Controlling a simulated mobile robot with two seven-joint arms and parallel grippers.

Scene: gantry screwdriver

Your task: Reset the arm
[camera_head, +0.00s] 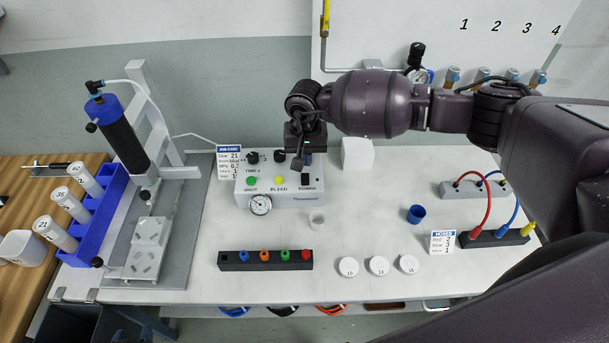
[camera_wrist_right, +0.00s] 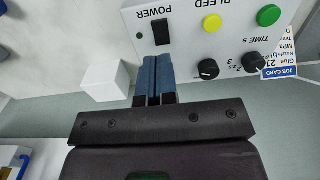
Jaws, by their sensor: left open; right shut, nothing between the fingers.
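My right arm (camera_head: 375,103) reaches in from the right. My right gripper (camera_head: 303,163) points down over the right part of the white dispenser box (camera_head: 283,200), and it also shows in the right wrist view (camera_wrist_right: 155,75). Its blue fingertips are shut together with nothing between them. In the right wrist view the tips are just short of the black POWER switch (camera_wrist_right: 162,32); I cannot tell whether they touch the box. Yellow (camera_wrist_right: 212,22) and green (camera_wrist_right: 268,15) buttons and two black knobs (camera_wrist_right: 208,69) are on the same panel. My left gripper is not in view.
A white cube (camera_head: 357,154) stands right of the box. A syringe stand (camera_head: 150,150) and blue rack (camera_head: 92,215) are at left. A black connector block (camera_head: 240,262), blue cup (camera_head: 416,214), white discs (camera_head: 378,265) and cabled terminals (camera_head: 495,238) occupy the table.

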